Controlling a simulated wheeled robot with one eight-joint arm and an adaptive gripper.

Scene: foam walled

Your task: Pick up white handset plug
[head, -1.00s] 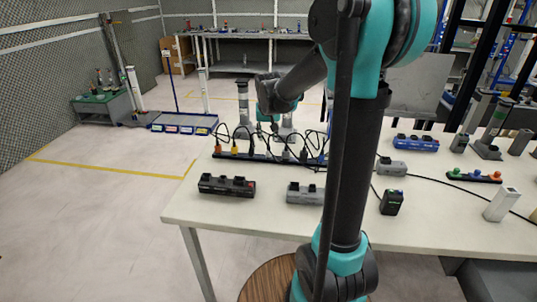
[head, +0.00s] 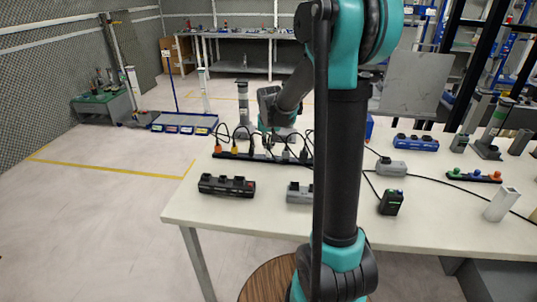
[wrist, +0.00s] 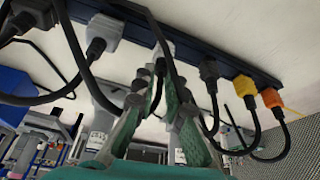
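A dark power strip (wrist: 180,40) carries a row of plugs with black cables; it also shows on the table in the head view (head: 232,157). A white plug (wrist: 160,50) sits in the strip, just beyond my fingertips in the wrist view. A light grey plug (wrist: 103,31) is to its left and a black plug (wrist: 208,70) to its right. I cannot read any labels, so which one is the handset plug is not certain. My gripper (wrist: 160,84) is open, its two green-padded fingers pointing at the white plug, with a cable between them. In the head view my gripper is largely hidden.
A yellow plug (wrist: 244,86) and an orange plug (wrist: 271,98) stand farther along the strip. Loose cables loop close around my fingers. On the table are a black power block (head: 226,186), a grey block (head: 299,193) and a blue block (head: 415,142).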

